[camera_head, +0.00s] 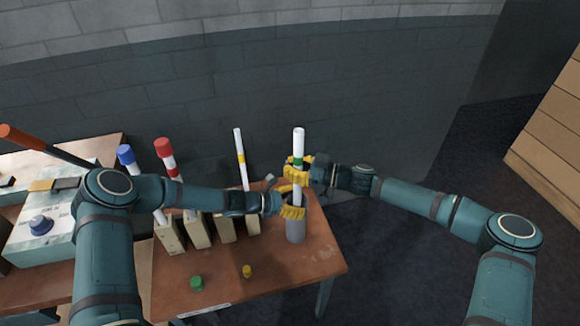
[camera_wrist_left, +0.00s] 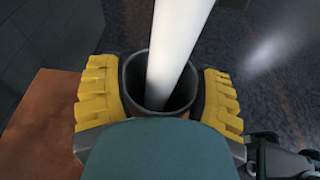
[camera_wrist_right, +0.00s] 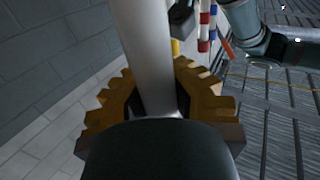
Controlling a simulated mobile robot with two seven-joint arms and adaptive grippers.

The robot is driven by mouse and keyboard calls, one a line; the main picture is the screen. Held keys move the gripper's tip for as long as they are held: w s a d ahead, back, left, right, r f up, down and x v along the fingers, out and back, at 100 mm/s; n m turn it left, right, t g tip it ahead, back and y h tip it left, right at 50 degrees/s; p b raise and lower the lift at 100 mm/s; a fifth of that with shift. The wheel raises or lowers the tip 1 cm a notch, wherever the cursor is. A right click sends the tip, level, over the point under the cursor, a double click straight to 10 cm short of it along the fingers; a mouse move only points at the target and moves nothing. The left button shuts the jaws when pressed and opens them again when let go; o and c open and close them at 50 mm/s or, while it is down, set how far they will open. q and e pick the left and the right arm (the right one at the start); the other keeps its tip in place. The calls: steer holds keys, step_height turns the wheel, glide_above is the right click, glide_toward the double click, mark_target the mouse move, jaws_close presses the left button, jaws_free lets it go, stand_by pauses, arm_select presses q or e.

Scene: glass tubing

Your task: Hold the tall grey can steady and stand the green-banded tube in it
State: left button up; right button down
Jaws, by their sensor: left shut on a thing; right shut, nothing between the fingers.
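The tall grey can (camera_head: 296,232) stands upright near the right end of the brown table. My left gripper (camera_head: 291,202) is shut on the can near its rim; the left wrist view shows yellow fingers on both sides of the can's mouth (camera_wrist_left: 134,72). The white tube with the green band (camera_head: 299,142) is nearly upright, and its lower part (camera_wrist_left: 176,50) goes into the can. Its bottom end is hidden inside. My right gripper (camera_head: 297,169) is shut at the tube just below the green band, with no grip on it. The tube also crosses the right wrist view (camera_wrist_right: 145,50).
A yellow-banded tube (camera_head: 240,150), a red-topped tube (camera_head: 164,150) and a blue-topped tube (camera_head: 126,155) stand left, by several pale blocks (camera_head: 198,232). A green cap (camera_head: 196,283) and a yellow cap (camera_head: 247,271) lie in front. A brick wall (camera_head: 300,80) is behind.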

steer(key=c, duration=1.1)
jaws_free()
steer(key=shift+o, duration=0.2)
steer(key=v, duration=1.2)
arm_select(q)
steer(key=o, duration=1.3)
